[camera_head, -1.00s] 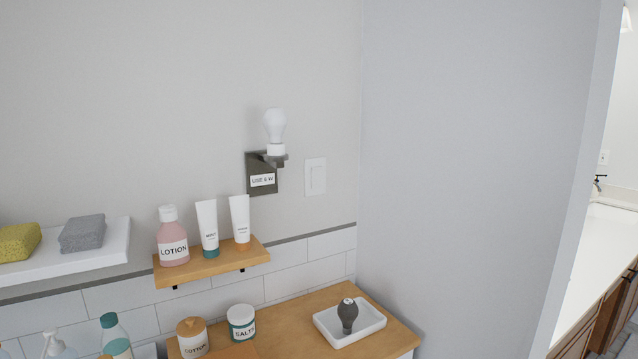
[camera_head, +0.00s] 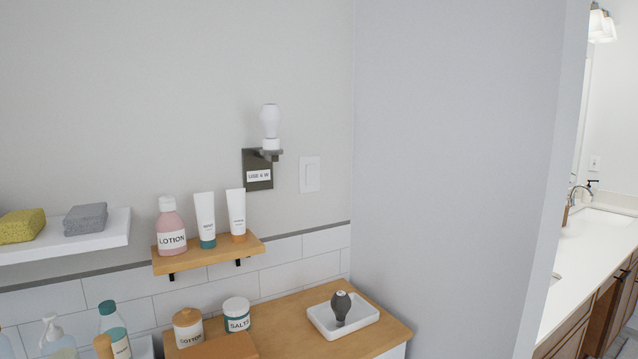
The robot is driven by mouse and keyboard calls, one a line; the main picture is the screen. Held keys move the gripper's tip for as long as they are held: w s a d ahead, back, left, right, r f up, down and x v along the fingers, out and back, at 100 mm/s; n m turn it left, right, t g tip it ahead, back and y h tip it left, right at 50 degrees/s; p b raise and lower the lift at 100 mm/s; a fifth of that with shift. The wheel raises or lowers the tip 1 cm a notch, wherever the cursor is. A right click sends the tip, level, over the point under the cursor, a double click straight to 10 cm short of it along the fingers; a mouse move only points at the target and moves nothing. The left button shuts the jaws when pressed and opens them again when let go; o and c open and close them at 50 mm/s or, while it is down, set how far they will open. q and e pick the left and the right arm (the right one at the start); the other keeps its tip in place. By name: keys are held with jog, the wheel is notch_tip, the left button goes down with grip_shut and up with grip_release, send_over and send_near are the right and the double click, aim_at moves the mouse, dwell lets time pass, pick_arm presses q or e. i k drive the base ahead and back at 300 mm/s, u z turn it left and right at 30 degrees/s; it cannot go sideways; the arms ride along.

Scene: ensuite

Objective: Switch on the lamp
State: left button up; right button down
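The wall lamp (camera_head: 258,168) has a dark bracket with a label that seems to read "USE 6 W". A white bulb (camera_head: 270,121) stands upright on its holder and looks unlit. A white wall switch (camera_head: 310,174) is on the wall just right of the lamp. A dark grey bulb (camera_head: 341,304) rests in a white tray (camera_head: 363,325) on the wooden counter below. Neither of my grippers is in view.
A small wooden shelf (camera_head: 208,257) below the lamp holds a pink lotion bottle (camera_head: 171,228) and two tubes. A wooden counter (camera_head: 290,337) bears jars and bottles. A wall corner (camera_head: 450,180) stands right, with a sink counter (camera_head: 590,250) beyond.

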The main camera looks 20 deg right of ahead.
aim_at(310, 169)
jog(key=k, duration=1.15)
jog(key=z, duration=0.35)
jog(key=i, duration=0.5)
jog(key=z, duration=0.6)
jog(key=i, duration=0.9)
jog(key=u, duration=0.6)
jog(key=i, duration=0.65)
jog(key=u, duration=0.45)
